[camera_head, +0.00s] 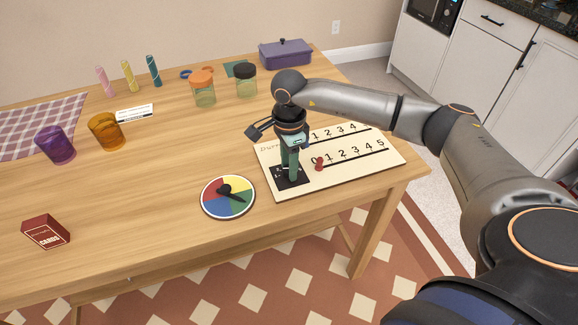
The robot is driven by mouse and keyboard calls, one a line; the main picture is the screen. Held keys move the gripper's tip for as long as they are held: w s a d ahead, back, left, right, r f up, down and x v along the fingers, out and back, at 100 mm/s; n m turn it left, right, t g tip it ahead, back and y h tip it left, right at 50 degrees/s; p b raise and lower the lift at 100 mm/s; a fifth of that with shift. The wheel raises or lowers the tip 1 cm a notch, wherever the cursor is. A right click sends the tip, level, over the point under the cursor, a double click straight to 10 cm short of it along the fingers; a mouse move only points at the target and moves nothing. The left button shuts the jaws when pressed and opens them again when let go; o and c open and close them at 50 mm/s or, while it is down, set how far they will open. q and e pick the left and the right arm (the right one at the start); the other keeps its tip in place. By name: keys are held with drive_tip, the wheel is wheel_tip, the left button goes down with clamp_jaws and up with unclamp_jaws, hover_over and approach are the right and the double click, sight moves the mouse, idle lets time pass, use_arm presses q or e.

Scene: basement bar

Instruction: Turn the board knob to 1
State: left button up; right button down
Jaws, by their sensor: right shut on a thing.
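A cream board (365,165) with two printed rows of numbers lies at the right end of the wooden table. A black panel (298,182) with small white marks is at its lower left corner. My right gripper (291,175) points down onto this panel. Its fingers are shut around the board knob, which they mostly hide; I cannot read its setting. A red peg (319,164) stands on the board just right of the fingers, near the 0 of the lower row. My left gripper is not in view.
A coloured spinner disc (228,198) lies left of the board. A red card box (46,232), a purple cup (55,145), an amber cup (105,132) and two jars, one orange-lidded (203,90) and one black-lidded (246,82), stand on the table (150,210). The middle front is clear.

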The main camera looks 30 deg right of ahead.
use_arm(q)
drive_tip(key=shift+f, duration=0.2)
use_arm(e)
drive_tip(key=shift+n, duration=0.6)
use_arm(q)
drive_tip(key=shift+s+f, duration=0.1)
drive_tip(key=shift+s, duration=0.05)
use_arm(e)
drive_tip(key=shift+r, duration=0.1)
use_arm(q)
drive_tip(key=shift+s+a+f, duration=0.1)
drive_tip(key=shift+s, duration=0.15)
use_arm(e)
drive_tip(key=c, duration=0.6)
unclamp_jaws()
drive_tip(key=shift+o, duration=0.8)
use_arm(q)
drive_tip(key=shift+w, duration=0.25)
